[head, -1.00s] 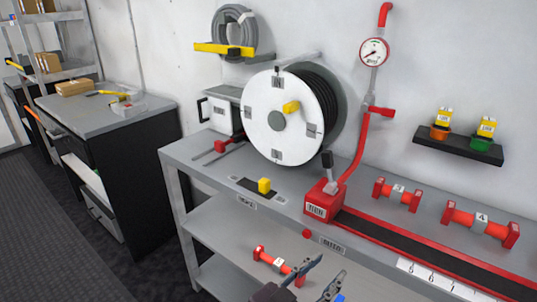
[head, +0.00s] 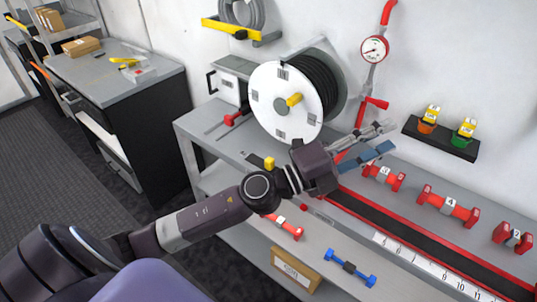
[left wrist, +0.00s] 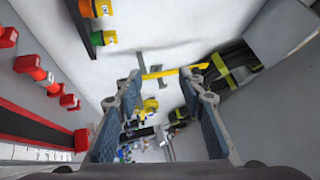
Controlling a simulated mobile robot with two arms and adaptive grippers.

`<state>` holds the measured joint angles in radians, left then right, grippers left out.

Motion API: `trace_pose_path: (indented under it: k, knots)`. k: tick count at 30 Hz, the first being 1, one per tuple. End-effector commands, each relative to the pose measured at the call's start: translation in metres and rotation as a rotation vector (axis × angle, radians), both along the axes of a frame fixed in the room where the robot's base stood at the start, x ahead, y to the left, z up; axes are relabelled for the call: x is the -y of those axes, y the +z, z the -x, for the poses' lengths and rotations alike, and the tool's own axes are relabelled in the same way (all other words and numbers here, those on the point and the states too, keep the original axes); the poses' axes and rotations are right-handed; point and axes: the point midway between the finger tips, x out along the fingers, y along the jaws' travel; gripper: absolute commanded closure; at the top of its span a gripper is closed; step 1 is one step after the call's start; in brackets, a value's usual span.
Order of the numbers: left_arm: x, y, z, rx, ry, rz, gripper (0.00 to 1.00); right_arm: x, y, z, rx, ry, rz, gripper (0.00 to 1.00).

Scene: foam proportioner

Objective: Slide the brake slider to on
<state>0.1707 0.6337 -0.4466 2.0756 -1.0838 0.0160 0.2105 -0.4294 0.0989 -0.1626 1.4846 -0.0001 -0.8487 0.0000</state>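A yellow slider knob (head: 269,163) stands on a short dark track near the bench's front edge, left of my left gripper. A red knob (head: 232,119) sits by another slot, farther back and left. I cannot read the labels to tell which is the brake slider. My left gripper (head: 384,141) is open and empty, over the bench right of the hose reel. Its two fingers stand apart in the left wrist view (left wrist: 160,115). My forearm and gripper hide the red box with a lever and part of the bench front. My right gripper is not in view.
The white-faced hose reel (head: 285,103) stands behind the knobs. Red couplings (head: 449,206) lie behind the red-edged channel (head: 400,233) on the right. A small wall shelf (head: 441,139) holds two yellow-topped pieces. A pressure gauge (head: 374,49) hangs above.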

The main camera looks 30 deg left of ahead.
Motion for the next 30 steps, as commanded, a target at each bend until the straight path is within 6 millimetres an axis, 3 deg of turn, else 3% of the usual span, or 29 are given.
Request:
trace_pose_path:
  k: [4, 8, 11, 15, 18, 22, 25, 30]
  knots:
    - [0.028, -0.028, 0.007, 0.11, -0.179, -0.369, 0.64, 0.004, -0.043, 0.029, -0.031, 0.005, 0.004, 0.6]
    - [0.017, -0.079, 0.006, 0.122, -0.3, -0.711, 0.64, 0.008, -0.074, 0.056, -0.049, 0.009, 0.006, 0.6]
    - [-0.019, -0.121, -0.002, 0.078, -0.36, -0.981, 0.64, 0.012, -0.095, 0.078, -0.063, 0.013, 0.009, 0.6]
    - [-0.106, -0.165, -0.016, -0.06, -0.389, -1.336, 0.64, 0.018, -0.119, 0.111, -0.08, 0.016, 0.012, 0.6]
    - [-0.176, -0.178, -0.021, -0.19, -0.375, -1.535, 0.64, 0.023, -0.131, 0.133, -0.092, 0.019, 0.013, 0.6]
    - [-0.25, -0.179, -0.02, -0.348, -0.341, -1.708, 0.64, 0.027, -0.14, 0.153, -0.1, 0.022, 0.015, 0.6]
    - [-0.285, -0.177, -0.016, -0.43, -0.32, -1.778, 0.64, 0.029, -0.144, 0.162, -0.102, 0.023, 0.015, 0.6]
    - [-0.299, -0.183, -0.016, -0.472, -0.313, -1.807, 0.64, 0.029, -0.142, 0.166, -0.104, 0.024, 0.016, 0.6]
